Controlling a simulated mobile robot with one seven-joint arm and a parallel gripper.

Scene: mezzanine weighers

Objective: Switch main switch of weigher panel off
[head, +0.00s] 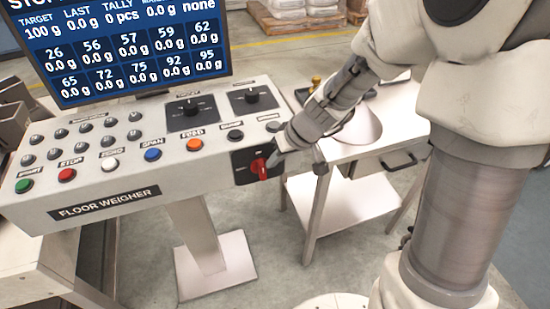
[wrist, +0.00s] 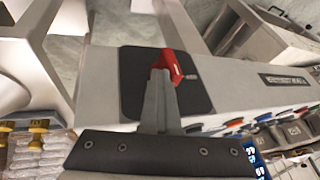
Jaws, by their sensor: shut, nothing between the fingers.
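The weigher panel (head: 120,199) is a grey sloped console labelled "FLOOR WEIGHER". Its main switch (head: 260,168) is a red handle on a black plate at the panel's right end. In the wrist view the red switch (wrist: 173,66) stands up from its black plate (wrist: 195,100). My gripper (head: 277,158) is at the right side of the switch. In the wrist view my gripper (wrist: 160,82) is shut, its fingertips right at the red handle with nothing between them. Whether they touch it I cannot tell. The handle's exact pointing direction is partly hidden by the fingers.
The panel also holds coloured buttons, including a red stop button (head: 67,175), and black knobs (head: 191,108). A display screen (head: 125,50) stands behind it. A metal table (head: 345,200) is close on the right, beneath my arm. Pallets with sacks stand at the back.

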